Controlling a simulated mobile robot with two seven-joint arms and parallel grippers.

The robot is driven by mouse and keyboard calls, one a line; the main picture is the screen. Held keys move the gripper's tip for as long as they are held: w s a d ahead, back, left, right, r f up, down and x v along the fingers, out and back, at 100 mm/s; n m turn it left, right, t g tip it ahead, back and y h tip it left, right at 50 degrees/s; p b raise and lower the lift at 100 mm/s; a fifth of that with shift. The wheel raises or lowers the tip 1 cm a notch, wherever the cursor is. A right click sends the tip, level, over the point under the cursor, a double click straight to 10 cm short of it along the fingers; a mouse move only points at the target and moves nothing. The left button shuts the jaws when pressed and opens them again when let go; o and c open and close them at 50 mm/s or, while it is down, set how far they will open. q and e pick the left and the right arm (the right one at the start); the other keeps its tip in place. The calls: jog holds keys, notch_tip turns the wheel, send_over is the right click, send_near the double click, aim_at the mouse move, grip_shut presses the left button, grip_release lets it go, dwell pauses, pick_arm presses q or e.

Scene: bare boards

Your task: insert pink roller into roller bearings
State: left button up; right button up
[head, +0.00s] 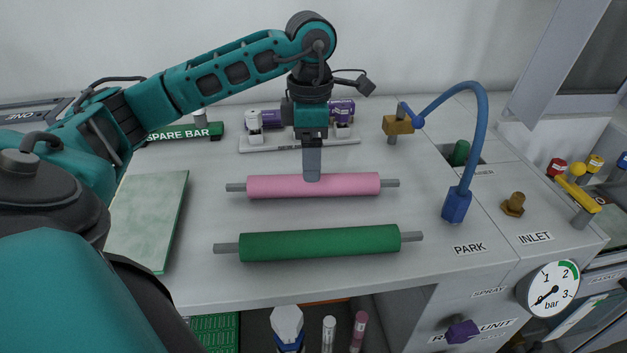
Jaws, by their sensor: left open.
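The pink roller (350,185), with grey shaft ends, lies on the white worktop, roughly left to right. My left gripper (312,175) comes down from above onto its middle, open; its fingers overlap the roller's upper part. I cannot tell whether they touch it. Behind stands a white rail (275,146) with two upright white holders (255,134), apparently the roller bearings. Purple cylindrical parts (341,107) show at the holders, and my left gripper hides the middle between them. My right gripper is not in view.
A green roller (320,242) lies in front of the pink one. A pale green board (150,215) lies left. A blue hose (478,130) arches at right near a brass fitting (513,204). The green "SPARE BAR" holder (185,133) is back left.

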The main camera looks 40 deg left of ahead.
aim_at(313, 185)
pick_arm(q)
jog(key=f, duration=0.5)
jog(key=shift+d+f, duration=0.2)
jog(key=shift+d, duration=0.05)
jog(key=c, duration=1.2)
jog(key=shift+w, duration=0.1)
jog(key=shift+r, duration=0.2)
